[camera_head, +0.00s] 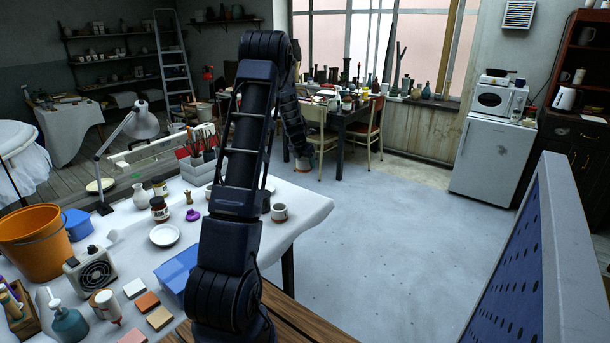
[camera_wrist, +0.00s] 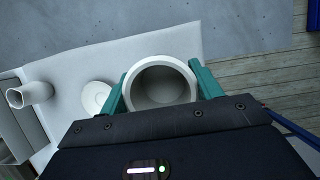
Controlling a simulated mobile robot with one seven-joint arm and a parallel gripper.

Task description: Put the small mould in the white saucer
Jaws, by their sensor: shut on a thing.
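The small mould (camera_wrist: 160,82), a pale round hollow piece with a thick rim, sits between the two teal fingers of my gripper (camera_wrist: 160,88) in the wrist view. The fingers are shut on its sides, with its opening facing the camera. In the head view my gripper (camera_head: 302,155) is at the far end of my arm, right of the white saucer (camera_head: 164,235) and apparently raised; the mould shows small there. The saucer lies on the white-covered table at left, empty. A pale round thing (camera_wrist: 95,97) shows left of the fingers in the wrist view; I cannot tell whether it is the saucer.
On the table (camera_head: 305,203) stand a small grey pot (camera_head: 280,212), a dark jar (camera_head: 159,209), a purple object (camera_head: 192,214), a lamp (camera_head: 140,123) and an orange bucket (camera_head: 36,240). A blue box (camera_head: 177,272) lies in front of the saucer. Open floor lies to the right.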

